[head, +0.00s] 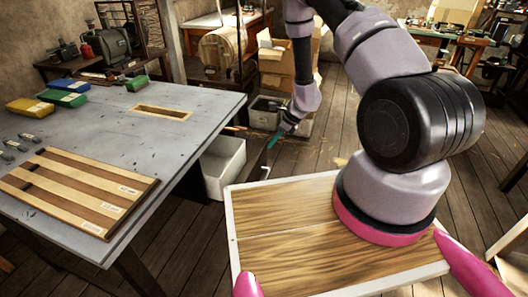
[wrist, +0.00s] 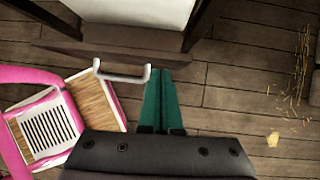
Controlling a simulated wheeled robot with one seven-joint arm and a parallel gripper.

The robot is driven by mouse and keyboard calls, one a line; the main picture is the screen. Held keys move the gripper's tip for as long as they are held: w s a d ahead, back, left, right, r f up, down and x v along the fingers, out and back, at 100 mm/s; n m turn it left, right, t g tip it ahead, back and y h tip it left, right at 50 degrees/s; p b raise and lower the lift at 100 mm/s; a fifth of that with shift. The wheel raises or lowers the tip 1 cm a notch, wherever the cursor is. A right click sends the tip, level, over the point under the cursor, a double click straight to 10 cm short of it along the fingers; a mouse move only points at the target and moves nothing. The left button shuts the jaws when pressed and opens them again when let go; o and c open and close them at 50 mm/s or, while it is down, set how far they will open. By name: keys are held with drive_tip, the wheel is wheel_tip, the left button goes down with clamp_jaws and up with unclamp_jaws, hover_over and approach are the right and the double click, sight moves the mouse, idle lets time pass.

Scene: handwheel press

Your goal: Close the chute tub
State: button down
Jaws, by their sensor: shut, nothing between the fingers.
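The chute tub is a white box (head: 222,165) that stands out beyond the grey bench's edge. In the wrist view its white inside (wrist: 135,12) shows at the top, behind a dark brown front board (wrist: 165,62). A pale bar handle (wrist: 122,76) sits on the board. My gripper (head: 270,146) has green fingers, pressed together and empty. It is in front of the tub, near the board. In the wrist view the fingertips (wrist: 162,72) lie just right of the handle and are not around it. I cannot tell whether they touch the board.
The grey bench (head: 210,100) has a rectangular slot (head: 160,112), a slatted wooden board (head: 80,190) and coloured boxes (head: 62,98). Grey crates (head: 268,112) and cartons (head: 290,65) stand behind my gripper. The plank floor (head: 330,135) to the right is open.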

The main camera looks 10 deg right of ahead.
drive_tip(key=s+d+t+y, duration=0.25)
drive_tip(key=s+d, duration=0.25)
drive_tip(key=d, duration=0.4)
approach(264, 160)
wheel_tip(264, 160, down, 4)
drive_tip(key=a, duration=0.1)
drive_tip(key=w+a, duration=0.1)
drive_tip(key=a, duration=0.1)
drive_tip(key=shift+w+a, duration=0.3)
drive_tip(key=shift+a, duration=0.1)
